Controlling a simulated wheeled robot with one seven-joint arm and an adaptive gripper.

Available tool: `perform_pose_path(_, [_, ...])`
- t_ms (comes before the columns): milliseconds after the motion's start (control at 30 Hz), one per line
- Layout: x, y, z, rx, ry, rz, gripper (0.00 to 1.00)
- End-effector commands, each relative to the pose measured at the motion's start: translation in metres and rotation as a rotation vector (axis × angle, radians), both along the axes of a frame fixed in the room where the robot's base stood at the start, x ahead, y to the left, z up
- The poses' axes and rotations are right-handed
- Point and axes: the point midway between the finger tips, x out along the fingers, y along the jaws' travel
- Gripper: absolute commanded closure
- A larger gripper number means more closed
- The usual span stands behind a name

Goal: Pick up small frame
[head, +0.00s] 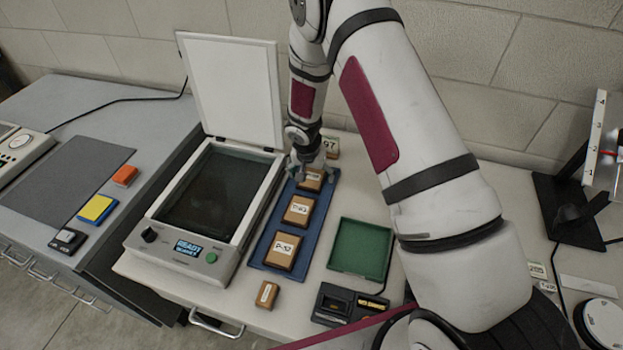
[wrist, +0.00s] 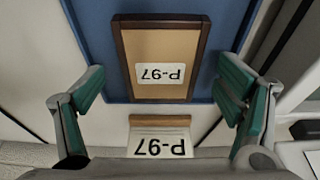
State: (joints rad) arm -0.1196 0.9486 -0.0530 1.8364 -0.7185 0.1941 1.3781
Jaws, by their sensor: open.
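Several small brown-edged frames lie in a row on a blue tray (head: 268,247). The farthest small frame (head: 313,179) is partly covered by my gripper (head: 308,168) in the head view. In the wrist view this frame (wrist: 163,58) has a dark wooden edge, a tan face and a label reading P-97. My gripper (wrist: 162,88) is open above it, one green-padded finger out to each side, with nothing held. The middle frame (head: 298,211) and the near frame (head: 283,250) lie closer to the robot, each with a white label.
A wooden label block (wrist: 160,137) reading P-97 stands just beyond the tray. A scanner (head: 212,195) with its lid raised stands left of the tray. A green tray (head: 360,248) is to the right, and a small labelled wooden block (head: 267,294) sits in front.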

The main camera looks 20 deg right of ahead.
Motion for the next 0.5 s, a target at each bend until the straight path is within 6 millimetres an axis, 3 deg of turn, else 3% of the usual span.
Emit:
perform_pose_path(267, [0.0012, -0.0002, -0.0032, 0.001, -0.002, 0.001, 0.14])
perform_pose_path(367, [0.0011, -0.0001, -0.0033, 0.001, -0.002, 0.001, 0.32])
perform_pose_path(500, [0.0011, -0.0001, -0.0033, 0.000, -0.001, 0.000, 0.64])
